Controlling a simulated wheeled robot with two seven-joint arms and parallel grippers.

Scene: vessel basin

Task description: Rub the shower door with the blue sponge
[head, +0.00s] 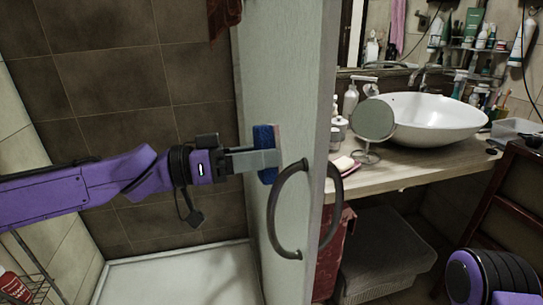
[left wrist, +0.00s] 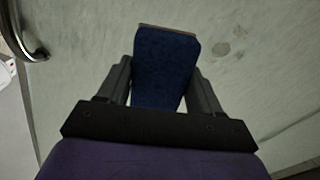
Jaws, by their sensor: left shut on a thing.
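The blue sponge (head: 265,152) is between the fingers of my left gripper (head: 255,160), which is shut on it. The sponge also shows in the left wrist view (left wrist: 165,65), with a thin brownish layer at its far edge. The shower door (head: 283,90) is a pale, frosted panel standing open. The sponge is held upright at the door's surface beside the round handle (head: 280,215); whether it touches is hard to tell. In the left wrist view the door (left wrist: 255,85) fills the background, with some dark spots on it. My right gripper is not in view.
A counter (head: 400,175) with a white basin (head: 430,118), a round mirror (head: 373,120) and bottles stands right of the door. A grey lidded basket (head: 385,250) is below it. A white shower tray (head: 180,277) lies under my left arm. A wire rack (head: 30,270) is at lower left.

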